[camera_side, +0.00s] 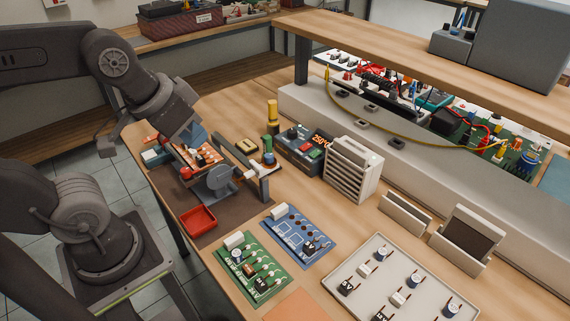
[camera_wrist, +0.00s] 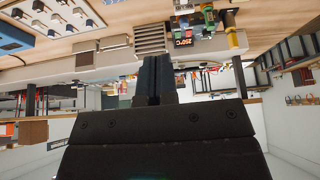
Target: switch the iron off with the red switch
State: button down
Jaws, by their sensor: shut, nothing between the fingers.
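The iron's control station (camera_side: 290,143) is a dark box on the wooden bench, with a lit orange readout (camera_side: 320,141) of about 250°C. A small red part, which looks like the red switch (camera_side: 316,153), sits on its front below the readout. The switch's position is too small to tell. The station also shows upside down in the wrist view (camera_wrist: 205,42). My gripper (camera_side: 197,136) is to the left of the station in the side view, apart from it. Its two dark blue fingers are together and empty in the wrist view (camera_wrist: 154,62).
A beige slotted rack (camera_side: 352,170) stands close to the station's right. Yellow and green upright items (camera_side: 272,112) stand to its left. A red tray (camera_side: 198,220) and a green circuit board (camera_side: 252,268) lie nearer. A shelf (camera_side: 430,58) overhangs the bench's back.

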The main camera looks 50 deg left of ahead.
jog(key=w+a+r+n+g, duration=0.1)
jog(key=w+r+n, duration=0.3)
jog(key=w, duration=0.6)
jog(key=n+g, duration=0.3)
jog(key=n, duration=1.1)
send_over(309, 145)
jog(key=s, duration=0.2)
notch_tip(309, 145, down, 12)
jog(key=shift+r, duration=0.15)
jog(key=f, duration=0.4)
jog(key=w+f, duration=0.1)
jog(key=f, duration=0.9)
jog(key=shift+w, duration=0.4)
